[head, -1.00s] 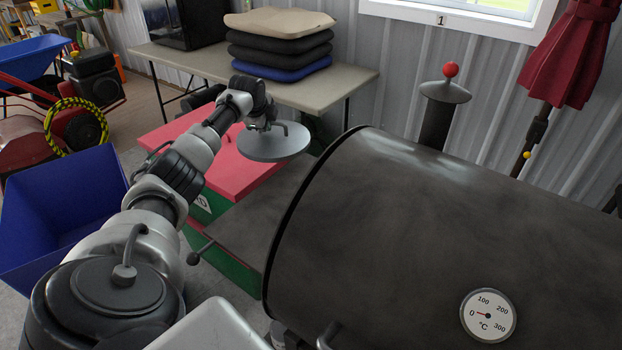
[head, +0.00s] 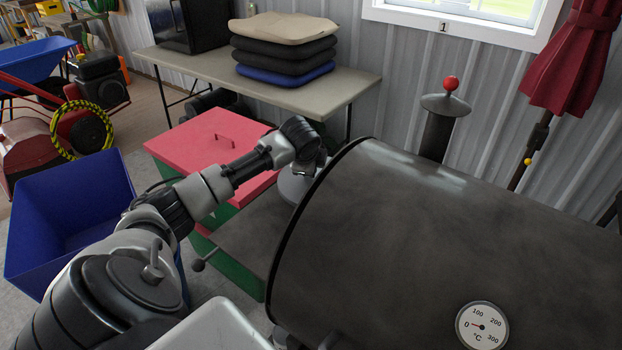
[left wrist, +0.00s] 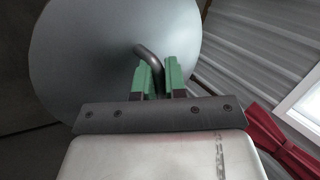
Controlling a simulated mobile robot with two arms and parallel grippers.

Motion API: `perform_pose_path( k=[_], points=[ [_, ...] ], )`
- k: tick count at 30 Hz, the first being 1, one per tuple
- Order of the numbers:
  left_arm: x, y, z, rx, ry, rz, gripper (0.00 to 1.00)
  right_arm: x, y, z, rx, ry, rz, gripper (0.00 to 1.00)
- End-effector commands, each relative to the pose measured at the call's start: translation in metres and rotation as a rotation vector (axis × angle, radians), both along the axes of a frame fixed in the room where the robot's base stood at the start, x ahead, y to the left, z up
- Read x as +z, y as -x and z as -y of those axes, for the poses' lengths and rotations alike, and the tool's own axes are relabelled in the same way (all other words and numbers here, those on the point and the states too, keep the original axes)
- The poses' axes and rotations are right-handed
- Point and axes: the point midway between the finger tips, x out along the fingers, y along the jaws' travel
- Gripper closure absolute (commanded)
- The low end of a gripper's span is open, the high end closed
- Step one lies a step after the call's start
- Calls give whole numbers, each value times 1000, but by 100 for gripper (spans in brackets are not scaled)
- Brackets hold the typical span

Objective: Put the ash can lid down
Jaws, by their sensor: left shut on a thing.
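The ash can lid (head: 292,187) is a round grey disc. In the head view only a small part shows, beside the left rim of the big dark drum; the drum hides the rest. In the left wrist view the lid (left wrist: 90,50) fills the upper left, with its bent dark handle between the green fingers. My left gripper (left wrist: 160,75) is shut on this handle. In the head view my left gripper (head: 304,168) is partly hidden by my wrist and the drum's edge. No ash can is clearly visible. My right gripper is out of view.
A dark flat shelf (head: 245,235) adjoins the drum (head: 440,230) at its left. Behind it stands a green box with a red lid (head: 205,140). A table (head: 190,60) with stacked cushions stands farther back. A blue bin (head: 65,215) is at left.

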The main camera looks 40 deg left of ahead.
Motion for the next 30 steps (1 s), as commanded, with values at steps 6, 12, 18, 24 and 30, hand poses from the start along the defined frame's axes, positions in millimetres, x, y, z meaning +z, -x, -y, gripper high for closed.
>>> perform_pose_path(
  k=[6, 12, 18, 24, 30],
  points=[
    [-34, 0, 0, 0, 2, -4, 100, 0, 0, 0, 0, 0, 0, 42],
    [-49, 1, 4, -1, 0, 0, 100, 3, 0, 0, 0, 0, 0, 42],
    [-49, 1, 4, -1, 0, 0, 100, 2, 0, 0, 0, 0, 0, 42],
    [-51, 1, 4, -2, 0, -1, 73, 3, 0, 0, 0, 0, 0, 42],
    [-51, 1, 4, -2, 0, -1, 63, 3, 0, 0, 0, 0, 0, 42]
  ],
)
